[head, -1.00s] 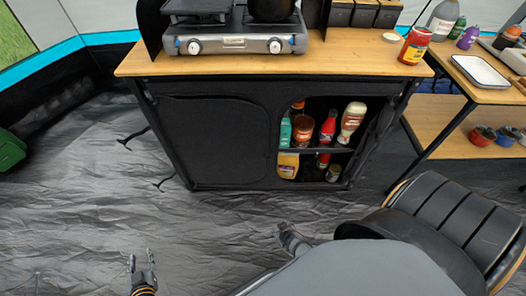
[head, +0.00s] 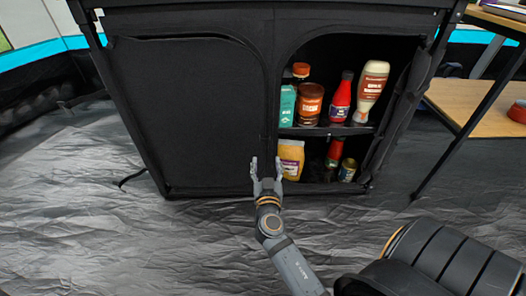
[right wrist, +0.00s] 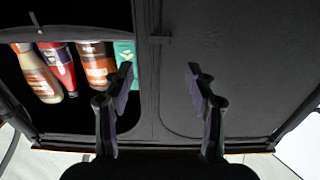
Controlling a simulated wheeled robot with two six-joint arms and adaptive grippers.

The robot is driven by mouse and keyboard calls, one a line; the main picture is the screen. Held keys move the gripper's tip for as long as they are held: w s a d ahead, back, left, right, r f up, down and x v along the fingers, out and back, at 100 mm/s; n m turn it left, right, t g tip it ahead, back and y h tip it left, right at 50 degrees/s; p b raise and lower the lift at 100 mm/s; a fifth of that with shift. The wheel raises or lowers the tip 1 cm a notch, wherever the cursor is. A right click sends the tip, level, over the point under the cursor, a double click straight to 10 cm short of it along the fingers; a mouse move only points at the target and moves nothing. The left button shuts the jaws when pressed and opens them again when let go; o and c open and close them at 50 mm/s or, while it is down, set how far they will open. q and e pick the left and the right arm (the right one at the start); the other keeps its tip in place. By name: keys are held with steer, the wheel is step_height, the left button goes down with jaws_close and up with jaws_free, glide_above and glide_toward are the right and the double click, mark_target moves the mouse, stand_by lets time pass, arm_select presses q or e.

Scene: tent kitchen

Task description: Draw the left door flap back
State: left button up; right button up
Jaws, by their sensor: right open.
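The left door flap (head: 185,115) is a black fabric panel on the cupboard front. It hangs closed, with a curved seam along its top and right side. It also shows in the right wrist view (right wrist: 235,70), on the right of the upside-down picture. My right gripper (head: 266,162) is open and empty before the lower part of the strip between the flap and the open compartment. In the right wrist view, its spread fingers (right wrist: 158,82) straddle that strip. I cannot tell whether a finger touches the fabric. My left gripper is not in view.
A wooden side table (head: 470,105) stands right. The crumpled grey floor at left is mostly clear.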

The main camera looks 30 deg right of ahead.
mark_target(265, 140)
steer(key=b+x, duration=0.1)
steer(key=x, duration=0.9)
steer(key=shift+w, duration=0.2)
jaws_close()
